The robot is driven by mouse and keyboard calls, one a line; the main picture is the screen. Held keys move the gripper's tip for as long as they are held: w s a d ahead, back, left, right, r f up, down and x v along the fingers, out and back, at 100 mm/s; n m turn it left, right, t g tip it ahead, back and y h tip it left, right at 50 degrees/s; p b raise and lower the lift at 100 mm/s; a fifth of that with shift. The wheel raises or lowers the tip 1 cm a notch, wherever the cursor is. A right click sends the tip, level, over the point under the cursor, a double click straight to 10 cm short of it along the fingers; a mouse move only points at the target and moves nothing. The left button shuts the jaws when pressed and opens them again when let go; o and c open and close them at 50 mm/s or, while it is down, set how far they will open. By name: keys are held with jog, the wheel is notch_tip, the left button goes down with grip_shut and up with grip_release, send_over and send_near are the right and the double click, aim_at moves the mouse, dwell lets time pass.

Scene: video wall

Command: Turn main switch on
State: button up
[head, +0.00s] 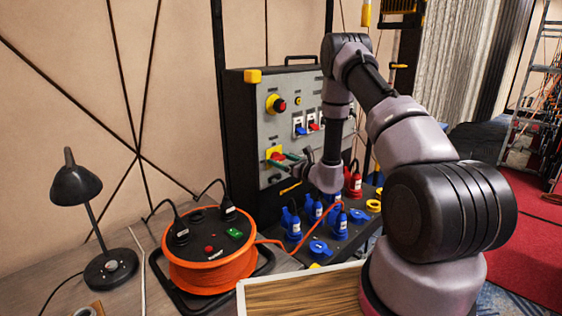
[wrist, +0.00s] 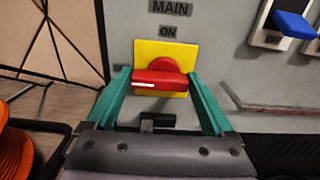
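The main switch is a red rotary handle (wrist: 158,84) on a yellow square plate (wrist: 180,52), under the labels MAIN and ON. Its handle lies level, with a white mark on its left end, towards a small label partly hidden by a finger. In the head view the switch's yellow plate (head: 274,150) is low on the grey panel. My gripper (wrist: 156,78) has its two green fingers apart, one on each side of the handle. I cannot tell whether they touch it. In the head view my gripper (head: 284,161) reaches the panel from the right.
An orange cable reel (head: 211,262) and black lamp (head: 90,215) stand at left. A dark latch (wrist: 157,121) is under the switch.

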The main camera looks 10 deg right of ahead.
jog(key=c, duration=0.4)
jog(key=shift+m, duration=0.3)
jog(key=m, duration=0.3)
jog(key=shift+d+m, duration=0.2)
jog(key=shift+m, duration=0.1)
jog(key=m, duration=0.3)
jog(key=shift+r+m, duration=0.1)
jog(key=shift+m, duration=0.2)
jog(key=m, duration=0.5)
jog(key=shift+w+d, duration=0.15)
jog(key=m, duration=0.5)
jog(key=shift+d, duration=0.1)
